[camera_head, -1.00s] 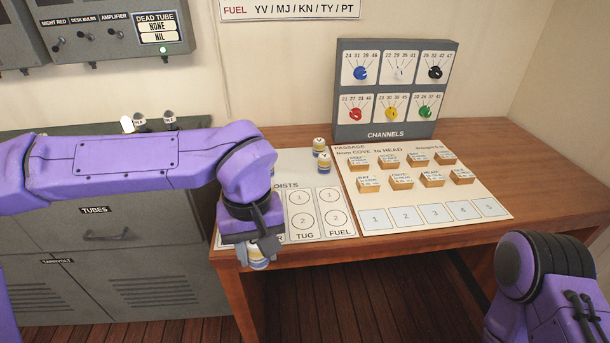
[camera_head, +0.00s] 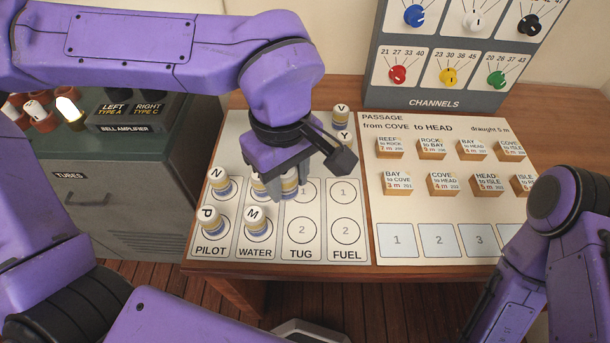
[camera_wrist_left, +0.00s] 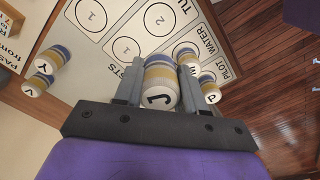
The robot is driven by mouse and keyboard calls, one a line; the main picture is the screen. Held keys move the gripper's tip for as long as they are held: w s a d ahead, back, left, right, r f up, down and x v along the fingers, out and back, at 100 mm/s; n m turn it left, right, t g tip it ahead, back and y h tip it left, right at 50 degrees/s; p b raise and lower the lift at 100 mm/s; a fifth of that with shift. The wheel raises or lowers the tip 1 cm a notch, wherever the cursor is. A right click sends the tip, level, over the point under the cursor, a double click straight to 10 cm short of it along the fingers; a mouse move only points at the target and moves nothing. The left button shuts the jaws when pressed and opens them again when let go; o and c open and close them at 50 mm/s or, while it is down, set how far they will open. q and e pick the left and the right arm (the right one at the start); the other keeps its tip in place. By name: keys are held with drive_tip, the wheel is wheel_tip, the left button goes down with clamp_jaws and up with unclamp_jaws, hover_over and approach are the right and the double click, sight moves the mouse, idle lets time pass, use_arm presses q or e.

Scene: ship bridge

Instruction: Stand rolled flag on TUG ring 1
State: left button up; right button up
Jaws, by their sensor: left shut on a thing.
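My left gripper (camera_head: 292,190) is shut on a rolled flag (camera_wrist_left: 160,83), a blue, tan and white cylinder marked J. I cannot tell how high the flag is above the board. TUG ring 2 (camera_head: 302,231) is empty. My right gripper is out of view; only its arm shows.
Flags N (camera_head: 220,186) and P (camera_head: 211,219) stand in the PILOT column. V (camera_head: 342,113) and Y (camera_head: 343,139) stand beyond the FUEL rings (camera_head: 345,231). The passage board (camera_head: 440,208) lies right.

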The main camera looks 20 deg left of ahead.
use_arm(q)
hover_over(304, 192)
drive_tip(key=f, duration=0.4)
drive_tip(key=s+f, duration=0.1)
drive_tip(key=shift+f, duration=0.4)
drive_tip(key=shift+w+f, duration=0.25)
drive_tip(key=f, duration=0.3)
drive_tip(key=shift+w+f, duration=0.25)
drive_tip(key=shift+f, duration=0.1)
drive_tip(key=shift+s+f, duration=0.1)
drive_tip(key=o, duration=1)
wheel_tip(304, 192, up, 12)
drive_tip(key=shift+r+p, duration=0.2)
drive_tip(key=shift+p, duration=0.15)
